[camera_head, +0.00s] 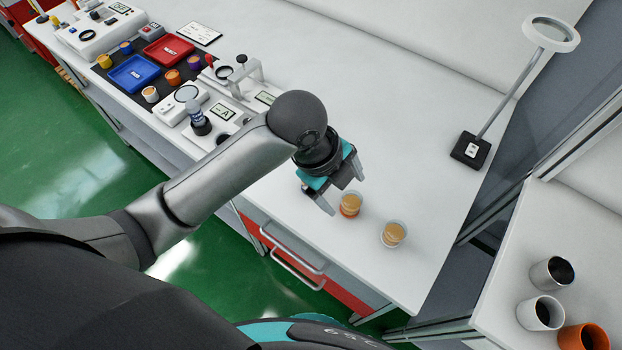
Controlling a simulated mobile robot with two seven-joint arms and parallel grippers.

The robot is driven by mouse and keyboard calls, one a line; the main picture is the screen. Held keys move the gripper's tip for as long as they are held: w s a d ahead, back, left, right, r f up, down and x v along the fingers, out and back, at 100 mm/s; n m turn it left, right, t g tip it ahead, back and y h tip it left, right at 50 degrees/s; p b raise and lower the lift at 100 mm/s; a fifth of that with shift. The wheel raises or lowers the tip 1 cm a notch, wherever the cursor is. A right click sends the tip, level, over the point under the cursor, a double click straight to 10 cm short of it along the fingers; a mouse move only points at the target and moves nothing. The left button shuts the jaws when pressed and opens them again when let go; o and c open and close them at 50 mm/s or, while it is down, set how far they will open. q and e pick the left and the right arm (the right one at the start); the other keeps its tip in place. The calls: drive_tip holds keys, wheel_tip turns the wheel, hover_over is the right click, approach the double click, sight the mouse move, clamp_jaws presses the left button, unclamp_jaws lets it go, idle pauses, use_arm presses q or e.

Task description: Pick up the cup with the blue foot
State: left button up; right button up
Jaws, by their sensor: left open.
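Two small clear cups with amber contents stand upright on the white bench. One cup (350,204) has an orange-red foot and stands just beside my left gripper's fingertips. The other cup (393,234) stands a little to the right and nearer the front edge; its foot looks pale, and I cannot make out any blue on it. My left gripper (342,191) is open, pointing down toward the bench beside the first cup, with nothing seen between its fingers. Whether it touches that cup I cannot tell. My right gripper is not in view.
A magnifier lamp (471,150) stands at the back right. A blue tray (134,73), a red tray (168,49) and several small coloured pots lie far left. A side table (500,300) with larger cups is at lower right. The bench behind the gripper is clear.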

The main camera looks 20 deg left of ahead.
use_arm(q)
drive_tip(key=w+a+r+m+g+y, duration=0.25)
drive_tip(key=w+a+r+m, duration=0.45)
drive_tip(key=m, duration=0.6)
drive_tip(key=shift+t+y, duration=0.25)
drive_tip(key=shift+y, duration=0.2)
drive_tip(key=f, duration=0.3)
drive_tip(key=s+f, duration=0.1)
drive_tip(key=f, duration=0.3)
drive_tip(key=a+f+b, duration=0.1)
drive_tip(key=f, duration=0.3)
drive_tip(key=shift+s, duration=0.25)
drive_tip(key=shift+w+d+f+b, duration=0.15)
drive_tip(key=shift+f+b, duration=0.1)
drive_tip(key=shift+f, duration=1.1)
drive_tip(key=shift+w+d+f+b, duration=0.1)
drive_tip(key=shift+w+f+b, duration=0.1)
drive_tip(key=shift+f, duration=1.1)
clamp_jaws()
drive_tip(key=shift+r, duration=0.1)
